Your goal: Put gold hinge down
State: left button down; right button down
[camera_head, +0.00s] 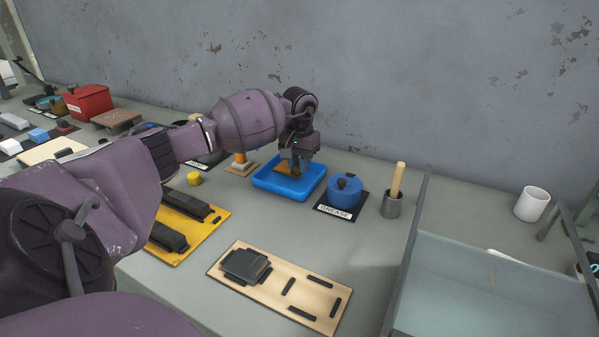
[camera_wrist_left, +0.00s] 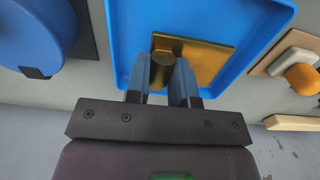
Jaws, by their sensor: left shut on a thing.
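My left gripper (camera_head: 292,165) is over the blue tray (camera_head: 312,187) near the back of the bench. It is shut on the gold hinge (camera_head: 284,170), which shows as a gold plate with a round knuckle. In the left wrist view the gripper (camera_wrist_left: 168,84) has its two fingers around the knuckle of the gold hinge (camera_wrist_left: 208,60), and the plate lies within the outline of the blue tray (camera_wrist_left: 127,45). I cannot tell whether the hinge touches the tray floor. My right gripper is not in view.
A blue grease pot (camera_head: 344,192) stands right of the tray, beside a metal cup (camera_head: 391,206) with a wooden handle. A wooden board (camera_head: 300,296) with black pieces and a yellow board (camera_head: 216,223) lie in front. A clear-walled bin (camera_head: 490,290) is at right.

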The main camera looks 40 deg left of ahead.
pick_arm(q)
jog(key=shift+f, duration=1.3)
jog(key=shift+f, duration=0.1)
jog(key=shift+f, duration=0.15)
jog(key=c, duration=1)
grip_release()
jog(key=shift+r, duration=0.45)
notch_tip(320, 180, up, 12)
jog(key=shift+f, duration=0.25)
